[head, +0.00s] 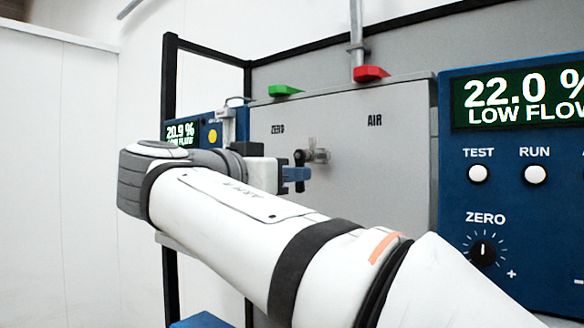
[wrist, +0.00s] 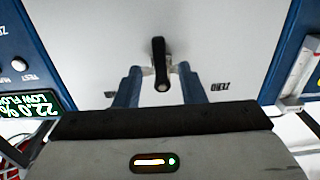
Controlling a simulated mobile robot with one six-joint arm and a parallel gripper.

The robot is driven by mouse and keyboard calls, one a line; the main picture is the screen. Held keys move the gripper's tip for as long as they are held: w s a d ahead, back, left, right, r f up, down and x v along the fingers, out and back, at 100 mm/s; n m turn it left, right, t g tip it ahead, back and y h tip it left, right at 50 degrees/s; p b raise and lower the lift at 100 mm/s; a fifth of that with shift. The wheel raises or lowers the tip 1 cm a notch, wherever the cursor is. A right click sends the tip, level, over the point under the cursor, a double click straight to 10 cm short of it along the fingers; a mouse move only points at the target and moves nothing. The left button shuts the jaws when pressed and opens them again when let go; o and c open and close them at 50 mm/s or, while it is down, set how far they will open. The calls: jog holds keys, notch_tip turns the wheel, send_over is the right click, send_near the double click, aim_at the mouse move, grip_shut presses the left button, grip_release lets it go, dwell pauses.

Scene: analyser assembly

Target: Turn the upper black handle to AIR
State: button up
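The black handle (head: 299,158) is on the grey panel (head: 350,190), joined to a metal fitting (head: 318,151). It stands roughly upright in the head view, between the ZERO label (head: 278,129) on the left and the AIR label (head: 375,120) on the right. My gripper (head: 304,174) is at the handle, its blue fingers pointing at the panel. In the wrist view, which is upside down, my gripper (wrist: 160,70) is open, one finger on each side of the handle (wrist: 161,62). Gaps show on both sides. No second black handle shows.
A red lever (head: 371,73) and a green lever (head: 285,90) are on top of the panel box. A blue analyser (head: 510,195) reading 22.0 % stands at the right. Another blue unit (head: 205,130) reading 20.9 % is behind my arm at the left.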

jog(key=shift+x, duration=1.25)
jog(key=shift+c, duration=0.6)
grip_shut()
